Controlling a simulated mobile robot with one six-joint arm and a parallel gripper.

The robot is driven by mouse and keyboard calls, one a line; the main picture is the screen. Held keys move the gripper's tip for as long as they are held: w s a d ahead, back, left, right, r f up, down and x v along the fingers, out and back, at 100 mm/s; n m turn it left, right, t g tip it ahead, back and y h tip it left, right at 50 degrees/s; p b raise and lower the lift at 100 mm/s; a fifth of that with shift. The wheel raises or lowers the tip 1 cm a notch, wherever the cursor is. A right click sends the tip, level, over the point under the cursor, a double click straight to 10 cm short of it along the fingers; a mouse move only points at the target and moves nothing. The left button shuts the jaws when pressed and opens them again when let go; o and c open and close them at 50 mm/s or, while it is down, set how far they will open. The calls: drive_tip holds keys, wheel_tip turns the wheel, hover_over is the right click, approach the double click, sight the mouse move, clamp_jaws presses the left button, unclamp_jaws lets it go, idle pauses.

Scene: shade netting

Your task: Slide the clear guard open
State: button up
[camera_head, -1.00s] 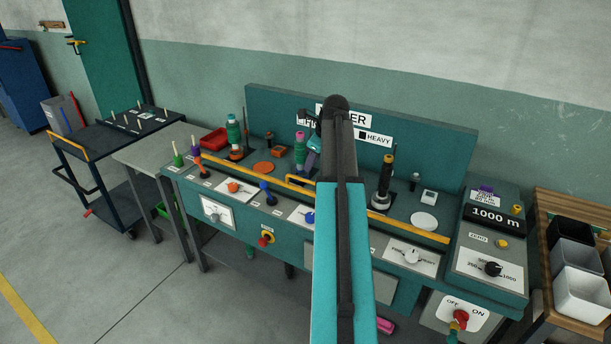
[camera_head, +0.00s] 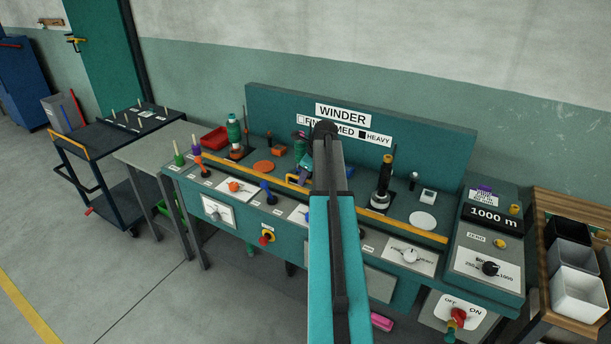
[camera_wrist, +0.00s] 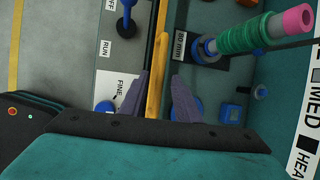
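The winder bench carries a long yellow bar (camera_head: 405,226) along its front edge, with a raised yellow handle (camera_head: 296,184) left of middle. The clear guard's pane itself I cannot make out. In the wrist view a yellow bar (camera_wrist: 155,85) runs between the two purple-grey fingers of my gripper (camera_wrist: 160,84). The fingers are apart, one on each side of the bar, and a gap shows beside the right finger. I cannot tell whether either touches it. In the head view my arm hides much of the bench's middle.
A green spool with a pink core (camera_wrist: 255,32) stands beside the bar. A blue knob (camera_wrist: 127,24) rises from the front panel. A dark spindle (camera_head: 384,182) and a white disc (camera_head: 423,221) stand right of my arm. A dark trolley (camera_head: 118,150) stands at left, bins (camera_head: 577,290) at right.

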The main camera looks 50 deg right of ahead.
sight(303, 188)
clamp_jaws()
drive_tip(key=shift+f+b, duration=0.6)
drive_tip(key=shift+f, duration=1.5)
unclamp_jaws()
